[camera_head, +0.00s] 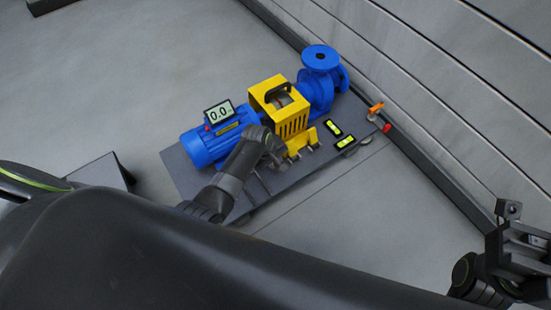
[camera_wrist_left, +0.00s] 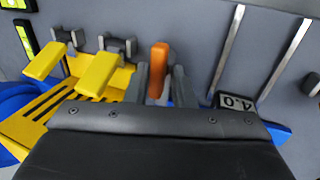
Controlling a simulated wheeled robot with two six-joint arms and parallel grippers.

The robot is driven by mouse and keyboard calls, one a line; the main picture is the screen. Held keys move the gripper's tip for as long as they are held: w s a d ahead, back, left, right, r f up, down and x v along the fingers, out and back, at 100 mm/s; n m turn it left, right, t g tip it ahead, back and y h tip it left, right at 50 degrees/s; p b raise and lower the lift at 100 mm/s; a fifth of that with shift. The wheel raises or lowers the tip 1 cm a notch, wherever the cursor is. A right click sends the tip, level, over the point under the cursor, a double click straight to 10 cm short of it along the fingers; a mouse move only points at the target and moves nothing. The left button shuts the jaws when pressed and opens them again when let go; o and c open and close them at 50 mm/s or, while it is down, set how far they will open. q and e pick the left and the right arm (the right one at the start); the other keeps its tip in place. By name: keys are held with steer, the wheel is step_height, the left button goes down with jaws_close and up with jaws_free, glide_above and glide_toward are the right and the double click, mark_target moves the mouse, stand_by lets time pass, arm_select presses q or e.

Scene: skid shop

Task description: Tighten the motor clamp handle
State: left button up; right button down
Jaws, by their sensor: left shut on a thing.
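The orange clamp handle (camera_wrist_left: 159,62) stands between the fingers of my left gripper (camera_wrist_left: 157,84) in the left wrist view, and the gripper is shut on it. In the head view my left gripper (camera_head: 272,148) reaches down at the near side of the blue motor (camera_head: 205,148), beside the yellow guard. The handle is hidden there by the gripper. My right gripper (camera_head: 515,238) is at the right edge of the head view, away from the skid. Its jaw opening is unclear.
The yellow guard (camera_head: 273,92) and blue pump (camera_head: 321,75) stand on the grey skid plate (camera_head: 185,178). A display (camera_head: 219,115) reads 0.0. Yellow-green levels (camera_head: 333,128) lie near the guard. An orange part (camera_head: 375,108) and red knob (camera_head: 387,128) are at the right end.

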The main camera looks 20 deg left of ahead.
arm_select(q)
steer(key=shift+r+m+p, duration=0.2)
steer(key=shift+m+p, duration=0.25)
steer(key=shift+m, duration=0.05)
steer(key=shift+d+f+m+g+h, duration=0.1)
steer(key=shift+f+m+g+h, duration=0.2)
steer(key=shift+m, duration=0.6)
steer(key=shift+r, duration=0.1)
steer(key=shift+r+m+p, duration=0.1)
steer(key=shift+m+p, duration=0.3)
steer(key=shift+m, duration=0.1)
steer(key=shift+m+g+h, duration=0.3)
steer(key=shift+m, duration=0.5)
steer(key=shift+s+d, duration=0.1)
steer(key=shift+m, duration=0.3)
